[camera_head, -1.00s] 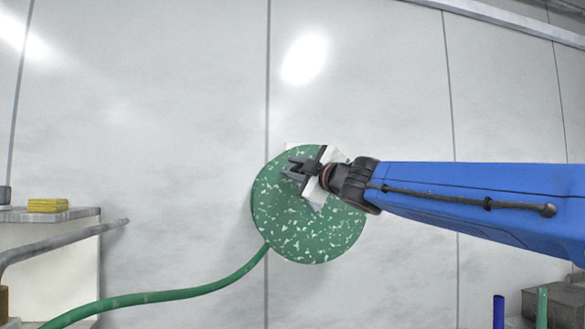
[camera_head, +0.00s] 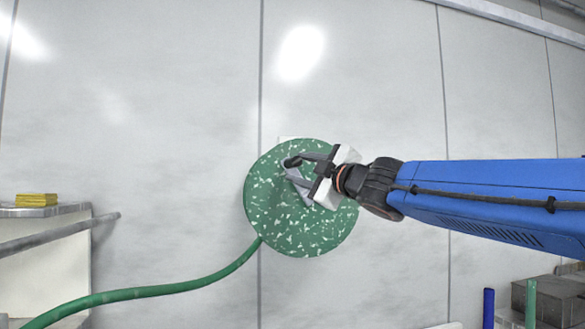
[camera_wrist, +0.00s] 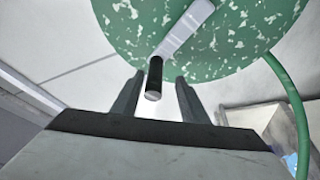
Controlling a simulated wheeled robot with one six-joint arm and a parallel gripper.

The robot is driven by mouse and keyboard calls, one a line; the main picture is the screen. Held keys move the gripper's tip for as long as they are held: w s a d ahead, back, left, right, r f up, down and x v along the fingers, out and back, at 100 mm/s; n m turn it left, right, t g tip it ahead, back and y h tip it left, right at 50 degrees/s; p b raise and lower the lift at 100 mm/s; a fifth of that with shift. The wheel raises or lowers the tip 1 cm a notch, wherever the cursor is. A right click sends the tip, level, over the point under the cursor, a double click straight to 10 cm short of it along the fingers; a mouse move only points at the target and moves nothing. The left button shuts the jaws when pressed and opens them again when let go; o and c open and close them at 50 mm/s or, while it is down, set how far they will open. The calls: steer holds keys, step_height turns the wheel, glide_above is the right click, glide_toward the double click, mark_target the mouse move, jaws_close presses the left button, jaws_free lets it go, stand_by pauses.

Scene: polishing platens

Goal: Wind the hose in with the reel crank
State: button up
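The hose reel (camera_head: 310,232) is a green, white-speckled disc against the pale wall. A green hose (camera_head: 150,291) leaves its lower left edge and runs down to the left. In the wrist view, the reel (camera_wrist: 125,28) fills the top. Its pale crank arm (camera_wrist: 188,25) carries a black handle (camera_wrist: 154,72) that points towards me. My gripper (camera_wrist: 159,80) is open, and the handle's end shows between its two fingers with gaps on both sides. In the head view, my gripper (camera_head: 303,172) is in front of the reel's upper part and hides some of the crank.
A yellow block (camera_head: 36,200) lies on a pale cabinet (camera_head: 45,258) at the left, with a grey pipe (camera_head: 60,235) in front. Blue (camera_head: 488,308) and green (camera_head: 530,303) posts and grey blocks (camera_head: 552,298) stand at the lower right. The wall around the reel is clear.

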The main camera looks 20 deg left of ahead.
steer(key=v, duration=1.1)
steer(key=shift+s+d+r, duration=0.1)
steer(key=shift+d+r, duration=0.05)
steer(key=w+d+f+m+t+h, duration=0.2)
steer(key=d+f+m+h, duration=0.2)
steer(key=d, duration=0.3)
steer(key=w+d+f+m+t+h, duration=0.1)
steer(key=w+d+f+m+h, duration=0.15)
steer(key=d+f+m, duration=0.35)
steer(key=s+d+f+m+g+h, duration=0.3)
steer(key=d+f+h, duration=0.4)
steer(key=d+f, duration=0.7)
steer(key=s+d+f+m+g+h, duration=0.3)
steer(key=s+d+f+m, duration=0.3)
steer(key=s+d+f, duration=0.65)
steer(key=s+f+m+g, duration=0.3)
steer(key=s+f+g, duration=0.2)
steer(key=s+f, duration=0.7)
step_height(320, 180, down, 3)
steer(key=shift+f+m+y, duration=0.1)
steer(key=shift+m+y, duration=0.3)
steer(key=shift+y, duration=0.05)
